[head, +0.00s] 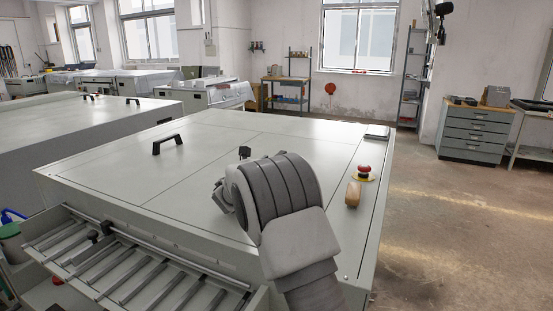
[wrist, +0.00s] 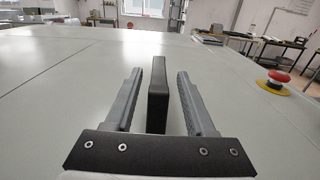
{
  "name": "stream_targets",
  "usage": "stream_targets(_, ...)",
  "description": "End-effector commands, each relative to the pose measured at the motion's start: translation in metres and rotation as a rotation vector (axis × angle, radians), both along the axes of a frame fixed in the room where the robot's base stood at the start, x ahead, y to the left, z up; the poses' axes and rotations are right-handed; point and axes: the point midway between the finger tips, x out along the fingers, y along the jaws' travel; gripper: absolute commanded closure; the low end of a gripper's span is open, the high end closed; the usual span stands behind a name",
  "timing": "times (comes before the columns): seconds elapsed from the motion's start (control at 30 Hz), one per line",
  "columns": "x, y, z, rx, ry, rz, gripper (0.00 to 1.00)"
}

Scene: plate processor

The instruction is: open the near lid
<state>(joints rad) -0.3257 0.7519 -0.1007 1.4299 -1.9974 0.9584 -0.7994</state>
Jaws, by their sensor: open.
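The machine has a broad pale grey top (head: 110,175) split into lid panels by thin seams; it fills most of the wrist view (wrist: 60,90). A black bar handle (wrist: 158,95) stands up from a panel in the wrist view. My gripper (wrist: 161,74) is open, with one grey finger on each side of this handle and a visible gap on both sides. In the head view my arm hides most of the gripper and handle; a small black piece (head: 245,152) shows just past it. The lid looks shut and flat.
Another black handle (head: 167,144) stands on the panel to the left. A red stop button (head: 365,170) and a wooden-looking block (head: 353,194) sit at the right edge. A roller rack (head: 130,262) lies at the front left. Free floor (head: 440,230) is at the right.

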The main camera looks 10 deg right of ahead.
Motion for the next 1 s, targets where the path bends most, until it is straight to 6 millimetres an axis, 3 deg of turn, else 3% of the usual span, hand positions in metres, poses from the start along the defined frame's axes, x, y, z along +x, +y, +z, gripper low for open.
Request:
stream_targets(0.3, 0.031, -0.020, 0.000, 0.001, 0.001, 0.002, 0.45)
stream_targets(0.67, 0.035, -0.022, 0.000, 0.001, 0.001, 0.002, 0.45)
stream_targets(1.0, 0.035, -0.022, 0.001, 0.001, 0.001, 0.002, 1.00)
